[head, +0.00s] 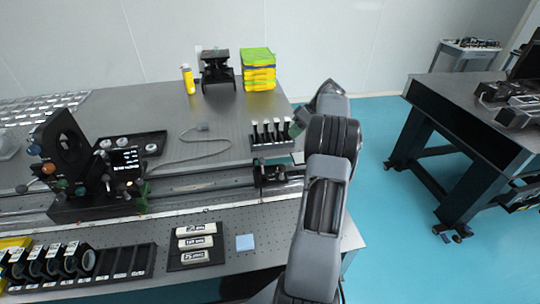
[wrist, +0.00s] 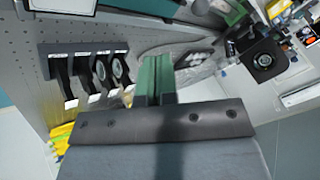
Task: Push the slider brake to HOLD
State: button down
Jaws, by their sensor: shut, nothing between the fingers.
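A black slider carriage (head: 268,175) sits on the long rail (head: 200,186) near its right end, partly hidden by my arm. I cannot make out its brake lever or a HOLD mark. My gripper (head: 298,127) is above the right end of the table, behind the carriage and beside a small rack, mostly hidden by my own wrist. In the wrist view its green fingers (wrist: 154,78) are together and empty. A black block with a round opening (wrist: 264,60) shows at the upper right there; I cannot tell whether it belongs to the slider.
A rack of several dark, white-topped pieces (head: 270,135) stands close to my gripper; a similar rack (wrist: 85,49) shows in the wrist view. A tall black mount (head: 62,150) stands at the rail's left. A cable (head: 205,155) lies on clear tabletop.

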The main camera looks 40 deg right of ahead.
aim_at(262, 166)
jog(key=p+x, duration=0.1)
jog(key=x, duration=0.9)
jog(key=shift+a, duration=0.1)
jog(key=a, duration=0.3)
jog(key=shift+s+r+p, duration=0.25)
jog(key=shift+p, duration=0.05)
jog(key=shift+a, duration=0.45)
